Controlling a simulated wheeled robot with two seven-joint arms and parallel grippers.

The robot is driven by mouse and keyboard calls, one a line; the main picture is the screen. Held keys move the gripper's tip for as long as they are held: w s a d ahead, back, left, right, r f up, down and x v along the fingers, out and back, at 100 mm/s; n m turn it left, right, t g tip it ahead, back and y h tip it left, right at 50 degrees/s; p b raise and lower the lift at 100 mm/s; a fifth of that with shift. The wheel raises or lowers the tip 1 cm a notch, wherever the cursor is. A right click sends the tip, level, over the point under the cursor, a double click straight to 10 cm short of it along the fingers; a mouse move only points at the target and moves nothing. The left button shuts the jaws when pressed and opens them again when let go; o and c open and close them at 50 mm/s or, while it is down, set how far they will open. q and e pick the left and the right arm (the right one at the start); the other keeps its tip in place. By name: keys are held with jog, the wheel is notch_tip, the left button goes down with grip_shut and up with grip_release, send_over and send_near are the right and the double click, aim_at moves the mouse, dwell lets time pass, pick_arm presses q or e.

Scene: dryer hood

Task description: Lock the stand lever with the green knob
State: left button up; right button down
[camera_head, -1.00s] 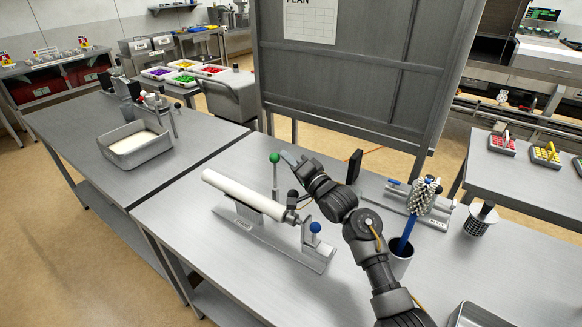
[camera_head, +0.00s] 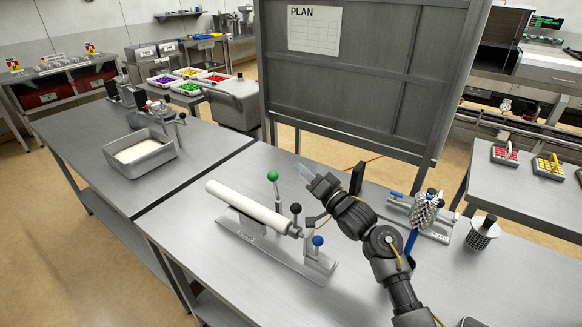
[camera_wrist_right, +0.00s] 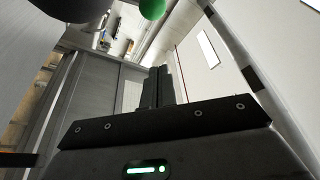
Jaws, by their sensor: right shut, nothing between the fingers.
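The green knob (camera_head: 272,176) sits on top of a thin upright lever (camera_head: 276,194) behind the white roller (camera_head: 246,207). The roller lies on a metal stand (camera_head: 276,257) on the table. A black knob (camera_head: 295,208) and a blue knob (camera_head: 318,241) stand near the roller's right end. My right gripper (camera_head: 303,171) is shut and empty, just right of the green knob and apart from it in the picture. In the right wrist view, its fingers (camera_wrist_right: 162,87) are together, and the green knob (camera_wrist_right: 152,8) shows at the top edge. My left gripper is out of view.
A dark upright panel (camera_head: 350,75) rises behind the table. A metal tray (camera_head: 140,152) is on the left table. The table's front left part is clear.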

jog(key=p+v, duration=0.3)
jog(key=v, duration=0.6)
jog(key=shift+s+a+r+p, duration=0.15)
jog(key=shift+s+a+p, duration=0.1)
jog(key=shift+p, duration=0.15)
